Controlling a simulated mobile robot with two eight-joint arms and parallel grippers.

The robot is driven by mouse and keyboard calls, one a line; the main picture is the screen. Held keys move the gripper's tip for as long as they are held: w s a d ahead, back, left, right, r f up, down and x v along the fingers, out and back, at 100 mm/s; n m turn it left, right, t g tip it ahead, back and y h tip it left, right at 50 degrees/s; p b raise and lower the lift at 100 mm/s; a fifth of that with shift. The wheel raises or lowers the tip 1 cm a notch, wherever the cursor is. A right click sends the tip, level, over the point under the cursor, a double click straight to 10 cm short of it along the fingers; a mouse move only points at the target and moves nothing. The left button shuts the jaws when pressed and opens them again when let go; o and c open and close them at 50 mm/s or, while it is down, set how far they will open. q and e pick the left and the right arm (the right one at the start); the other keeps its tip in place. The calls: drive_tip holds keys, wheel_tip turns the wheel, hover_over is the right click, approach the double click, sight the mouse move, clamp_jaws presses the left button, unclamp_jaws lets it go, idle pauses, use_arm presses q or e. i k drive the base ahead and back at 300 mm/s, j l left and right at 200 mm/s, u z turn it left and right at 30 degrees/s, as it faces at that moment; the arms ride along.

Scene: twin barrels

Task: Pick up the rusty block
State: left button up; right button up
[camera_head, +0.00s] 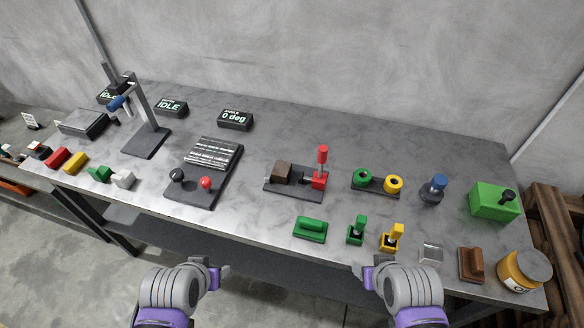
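A reddish-brown block (471,265) with a raised top stands near the front right edge. My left gripper (214,275) and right gripper (369,277) are in front of the table's front edge, apart from both blocks. Their fingers are too hidden to judge their opening, and no held object shows.
Near the reddish-brown block stand a silver block (431,254), a yellow jar (523,269) and a yellow-handled tool (391,238). A green block (311,228) lies in front of the base plate.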

sight(282, 170)
drive_tip(key=i+j+z, duration=0.15)
drive_tip(key=j+z, duration=0.2)
drive_tip(key=j, duration=1)
drive_tip(key=j+z, duration=0.35)
drive_tip(key=j, duration=1)
